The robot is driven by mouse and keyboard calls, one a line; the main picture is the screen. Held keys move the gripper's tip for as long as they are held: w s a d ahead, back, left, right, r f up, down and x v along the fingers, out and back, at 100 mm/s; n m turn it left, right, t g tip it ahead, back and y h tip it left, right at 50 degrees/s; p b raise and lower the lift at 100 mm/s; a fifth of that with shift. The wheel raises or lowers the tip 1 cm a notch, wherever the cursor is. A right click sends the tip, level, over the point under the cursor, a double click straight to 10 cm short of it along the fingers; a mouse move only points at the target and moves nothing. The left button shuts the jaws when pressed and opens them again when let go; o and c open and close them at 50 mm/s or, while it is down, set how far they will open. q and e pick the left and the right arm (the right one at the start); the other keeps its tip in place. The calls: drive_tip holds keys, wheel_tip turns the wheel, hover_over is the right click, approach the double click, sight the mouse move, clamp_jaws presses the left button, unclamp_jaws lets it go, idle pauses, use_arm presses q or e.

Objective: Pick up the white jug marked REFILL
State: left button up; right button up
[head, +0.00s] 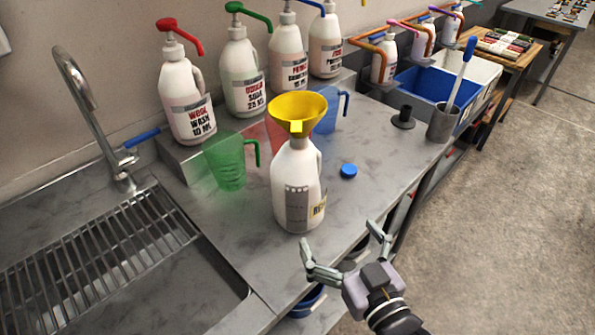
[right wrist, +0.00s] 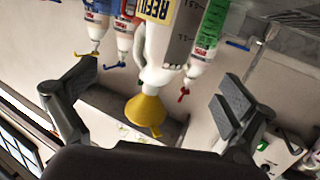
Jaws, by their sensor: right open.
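The white jug (head: 297,190) stands upright on the metal counter near its front edge. A yellow funnel (head: 297,110) sits in its mouth. A yellow label, partly turned away, shows on its right side; the label reads REFILL in the right wrist view (right wrist: 160,8), where the jug appears upside down. My right gripper (head: 342,246) is open and empty, in front of the jug to its lower right and apart from it. In the right wrist view the jug (right wrist: 172,45) lies between the spread fingers, farther off. My left gripper is not in view.
A green measuring jug (head: 228,163) stands close left of the white jug, with a blue one (head: 328,112) behind. A blue cap (head: 348,171) lies to the right. Pump bottles (head: 187,98) line the back ledge. A sink grate (head: 95,250) is at left.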

sight(309, 188)
drive_tip(key=shift+t+y, duration=0.3)
drive_tip(key=shift+t, duration=0.1)
drive_tip(key=p+x, duration=0.1)
drive_tip(key=x, duration=0.3)
drive_tip(key=r+p+x, duration=0.1)
drive_tip(key=x, duration=0.3)
drive_tip(key=a+r+p+x, duration=0.1)
drive_tip(key=x, duration=0.3)
drive_tip(key=shift+s+d, duration=0.1)
drive_tip(key=shift+s, duration=0.15)
drive_tip(key=p+x, duration=0.2)
drive_tip(key=x, duration=0.3)
drive_tip(key=shift+f, duration=0.1)
drive_tip(key=shift+w+f, duration=0.1)
drive_tip(key=shift+w, duration=0.35)
drive_tip(key=shift+s, duration=0.1)
drive_tip(key=shift+c, duration=0.6)
drive_tip(key=c, duration=1.5)
